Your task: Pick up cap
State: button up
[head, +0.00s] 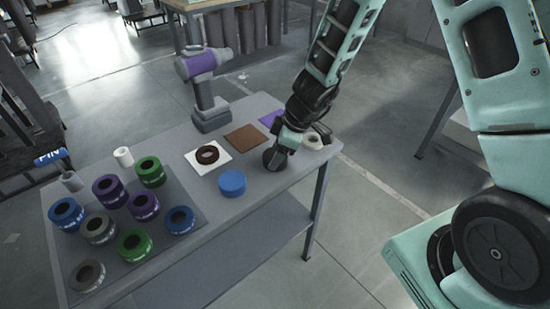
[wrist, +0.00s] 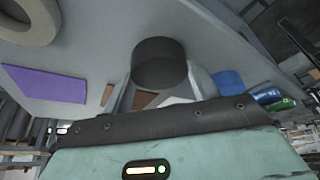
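A dark grey round cap (head: 274,160) is at the front right part of the grey table, right at the tip of my gripper (head: 279,149). In the wrist view the dark cap (wrist: 158,62) sits between the two grey fingers of my gripper (wrist: 160,80). The fingers flank it with no clear gap, but I cannot tell whether they press on it. I cannot tell whether its underside touches the table. A blue round cap (head: 232,183) stands on the table to the left, and it also shows in the wrist view (wrist: 228,82).
Brown (head: 246,137) and purple (head: 270,117) squares and a white square with a dark ring (head: 207,155) lie nearby. A purple-grey drill (head: 205,85) stands behind. Several coloured rolls (head: 150,172) fill the table's left.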

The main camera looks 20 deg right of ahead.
jog(key=shift+r, duration=0.1)
notch_tip(320, 180, up, 20)
jog(key=p, duration=0.5)
jog(key=shift+f, duration=0.2)
